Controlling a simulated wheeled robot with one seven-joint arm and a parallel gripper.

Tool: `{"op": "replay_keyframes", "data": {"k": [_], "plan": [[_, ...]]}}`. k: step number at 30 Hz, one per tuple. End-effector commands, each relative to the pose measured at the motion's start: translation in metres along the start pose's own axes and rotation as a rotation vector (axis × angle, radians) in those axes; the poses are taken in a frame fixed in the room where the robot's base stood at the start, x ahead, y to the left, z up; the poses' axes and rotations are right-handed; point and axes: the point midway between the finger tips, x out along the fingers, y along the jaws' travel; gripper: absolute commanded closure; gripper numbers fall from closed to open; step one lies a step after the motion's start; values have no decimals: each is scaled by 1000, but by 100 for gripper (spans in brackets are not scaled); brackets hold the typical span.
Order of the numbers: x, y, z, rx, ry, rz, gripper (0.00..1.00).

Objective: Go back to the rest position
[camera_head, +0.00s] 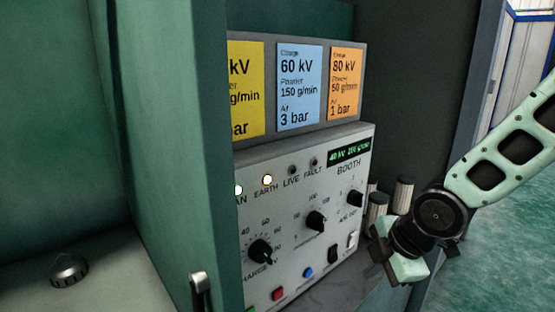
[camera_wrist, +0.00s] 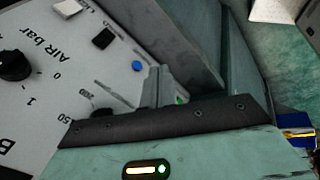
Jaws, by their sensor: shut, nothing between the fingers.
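My gripper (camera_head: 380,262) is in the head view at the lower right, at the end of my pale green arm. It is just right of the grey control panel (camera_head: 300,205), near its lower right edge. In the wrist view the short fingers (camera_wrist: 160,86) are together with nothing held, in front of the panel face (camera_wrist: 60,85). I cannot tell whether they touch it. The panel has black knobs, a lit green display (camera_head: 349,154), a red button (camera_head: 278,294) and a blue button (camera_head: 308,272).
Yellow, blue (camera_head: 300,85) and orange setting cards stand above the panel. Ribbed pale cylinders (camera_head: 403,194) stand right of it, close to my wrist. A green cabinet post (camera_head: 178,150) hides the panel's left part. Open green floor (camera_head: 495,255) lies at the right.

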Motion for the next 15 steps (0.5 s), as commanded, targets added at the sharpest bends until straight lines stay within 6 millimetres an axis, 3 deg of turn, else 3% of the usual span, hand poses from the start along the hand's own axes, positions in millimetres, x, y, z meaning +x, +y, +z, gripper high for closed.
{"op": "replay_keyframes", "data": {"k": [6, 15], "plan": [[-38, -66, -47, 429, -150, -132, 100], [-90, -148, -88, 932, -299, -239, 100]]}}
